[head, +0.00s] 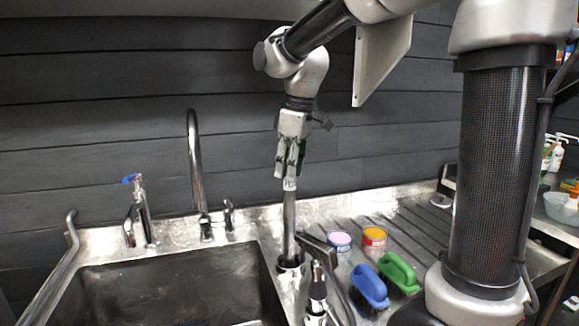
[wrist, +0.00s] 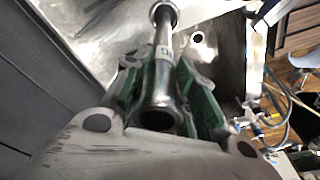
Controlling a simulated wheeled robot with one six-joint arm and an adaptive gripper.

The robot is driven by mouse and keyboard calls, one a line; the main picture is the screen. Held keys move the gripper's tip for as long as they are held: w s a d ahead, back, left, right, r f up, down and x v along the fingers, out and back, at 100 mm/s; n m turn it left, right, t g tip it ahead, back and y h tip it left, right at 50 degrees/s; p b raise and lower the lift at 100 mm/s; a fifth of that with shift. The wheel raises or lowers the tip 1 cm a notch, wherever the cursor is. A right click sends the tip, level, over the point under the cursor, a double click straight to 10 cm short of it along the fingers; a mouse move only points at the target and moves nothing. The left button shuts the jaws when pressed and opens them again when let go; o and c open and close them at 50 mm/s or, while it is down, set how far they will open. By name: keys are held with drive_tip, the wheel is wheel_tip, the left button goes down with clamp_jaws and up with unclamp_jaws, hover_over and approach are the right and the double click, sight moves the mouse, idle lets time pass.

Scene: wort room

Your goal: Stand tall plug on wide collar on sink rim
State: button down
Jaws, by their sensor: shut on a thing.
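The tall plug (head: 289,215) is a long, shiny metal tube with a white lettered label near its top. My gripper (head: 290,168) points down with its green-lined fingers shut on the tube's upper part, and the tube hangs nearly upright. In the wrist view the plug (wrist: 163,55) runs away between the green fingers (wrist: 160,88).
The sink basin (head: 170,290) lies left of the collar. A tall tap (head: 194,165) stands behind it. A metal fitting (head: 318,285) stands close right of the collar. Two small tins, a blue-handled brush (head: 369,287) and a green-handled brush (head: 399,273) sit on the drainboard.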

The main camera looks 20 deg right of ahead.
drive_tip(key=c, duration=1.1)
unclamp_jaws()
drive_tip(key=shift+r, duration=0.1)
drive_tip(key=r, duration=0.3)
drive_tip(key=d+r, duration=0.1)
drive_tip(key=r, duration=0.3)
drive_tip(key=s+r, duration=0.1)
drive_tip(key=r, duration=0.3)
drive_tip(key=shift+d+r, duration=0.1)
drive_tip(key=shift+d, duration=0.05)
drive_tip(key=s+d+f+m+t, duration=0.1)
drive_tip(key=s+d+f+m, duration=0.2)
drive_tip(key=s, duration=0.4)
drive_tip(key=s+d+f+m+t+h, duration=0.1)
drive_tip(key=s+d+f+m, duration=0.2)
drive_tip(key=s+d+f, duration=0.3)
drive_tip(key=s+d+f+m+t, duration=0.1)
drive_tip(key=s+d+f+m, duration=0.3)
drive_tip(key=s, duration=0.4)
drive_tip(key=shift+d+f, duration=0.3)
drive_tip(key=shift+f, duration=0.35)
